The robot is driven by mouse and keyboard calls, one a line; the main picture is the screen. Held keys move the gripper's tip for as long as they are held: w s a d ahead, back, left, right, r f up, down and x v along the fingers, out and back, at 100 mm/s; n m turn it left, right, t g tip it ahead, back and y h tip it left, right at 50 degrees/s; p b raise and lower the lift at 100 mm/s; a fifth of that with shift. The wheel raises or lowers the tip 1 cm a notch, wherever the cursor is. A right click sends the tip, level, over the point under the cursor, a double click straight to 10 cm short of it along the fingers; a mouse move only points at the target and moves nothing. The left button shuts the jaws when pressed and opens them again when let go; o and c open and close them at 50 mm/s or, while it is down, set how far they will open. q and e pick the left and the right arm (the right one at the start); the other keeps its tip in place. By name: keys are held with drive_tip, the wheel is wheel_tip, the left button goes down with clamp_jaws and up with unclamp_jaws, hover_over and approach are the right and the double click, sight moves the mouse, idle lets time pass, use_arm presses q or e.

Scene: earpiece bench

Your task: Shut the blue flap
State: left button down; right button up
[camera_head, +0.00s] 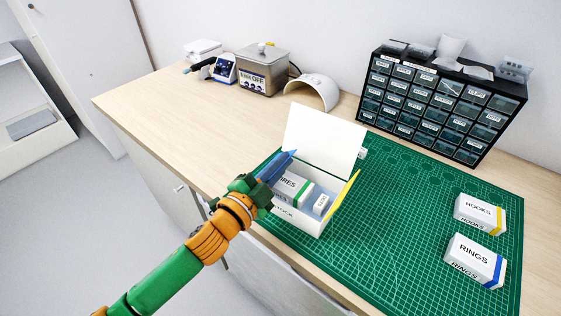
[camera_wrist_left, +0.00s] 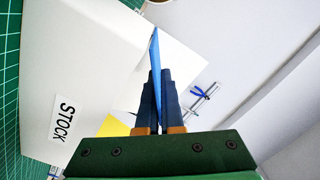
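A white box (camera_head: 308,219) labelled STOCK stands on the green mat, with its large white lid (camera_head: 322,140) upright at the back. The blue flap (camera_head: 276,166) is on its left side, raised and tilted; in the left wrist view it shows nearly edge-on (camera_wrist_left: 155,48). The yellow flap (camera_head: 344,192) stands raised on the right side. My left gripper (camera_head: 264,184) is at the blue flap; its dark fingers (camera_wrist_left: 160,85) are close together with the flap between them. The fingertips are partly hidden in the head view. My right gripper is not in view.
Inside the box lie a green-striped carton (camera_head: 292,186) and a small white item (camera_head: 321,204). HOOKS (camera_head: 478,213) and RINGS (camera_head: 474,258) cartons lie on the right of the mat (camera_head: 400,230). A drawer cabinet (camera_head: 440,100) stands behind. The mat between is clear.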

use_arm(q)
drive_tip(key=c, duration=1.1)
unclamp_jaws()
drive_tip(key=shift+o, duration=0.2)
drive_tip(key=b+v, duration=0.1)
drive_tip(key=v, duration=0.6)
drive_tip(key=shift+s+a, duration=0.1)
